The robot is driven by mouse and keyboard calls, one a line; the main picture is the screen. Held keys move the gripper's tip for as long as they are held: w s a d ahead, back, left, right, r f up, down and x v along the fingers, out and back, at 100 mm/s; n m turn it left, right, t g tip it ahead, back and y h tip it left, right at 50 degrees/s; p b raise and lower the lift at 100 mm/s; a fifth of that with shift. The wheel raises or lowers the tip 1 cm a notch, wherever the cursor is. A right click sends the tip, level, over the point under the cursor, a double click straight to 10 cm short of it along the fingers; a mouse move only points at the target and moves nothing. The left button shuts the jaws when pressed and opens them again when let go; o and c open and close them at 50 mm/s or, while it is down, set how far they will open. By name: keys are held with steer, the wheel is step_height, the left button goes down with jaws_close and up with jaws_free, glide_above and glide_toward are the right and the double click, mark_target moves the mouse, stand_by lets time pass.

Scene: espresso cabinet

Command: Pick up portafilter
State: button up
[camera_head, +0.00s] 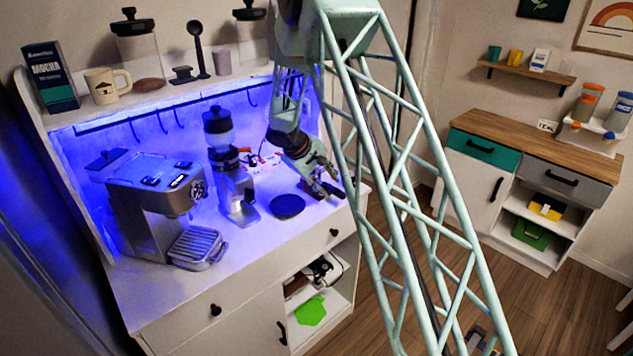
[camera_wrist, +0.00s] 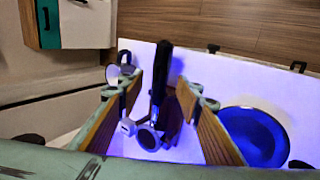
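The portafilter shows in the wrist view, with its black handle (camera_wrist: 158,82) pointing away and its round metal head (camera_wrist: 149,138) nearer to me. It lies on the white counter (camera_head: 250,245). My gripper (camera_wrist: 171,72) is open, with one wood-coloured finger to each side of the portafilter. I cannot tell how far the fingers are above it, and no contact shows. In the head view my gripper (camera_head: 324,186) is low over the counter's right end. There the portafilter is hidden or too small to make out.
A dark round dish (camera_head: 287,206) is close to my gripper and also shows right of it in the wrist view (camera_wrist: 255,135). A grinder (camera_head: 230,175) and an espresso machine (camera_head: 155,195) stand further left. A small light-coloured pitcher-like thing (camera_wrist: 116,74) is beyond the left finger.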

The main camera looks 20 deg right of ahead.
mark_target(332, 188)
steer(key=shift+d+f, duration=0.1)
steer(key=shift+x, duration=2.45)
jaws_close()
steer(key=shift+s+r, duration=0.15)
steer(key=shift+r, duration=1.65)
steer(key=s+a+r+b, duration=0.1)
steer(key=s+a+b, duration=0.1)
steer(key=s, duration=1.3)
steer(key=shift+s+a+r+b, duration=0.2)
steer(key=shift+s+a+b, duration=0.1)
steer(key=shift+b, duration=0.35)
steer(key=shift+a, duration=0.1)
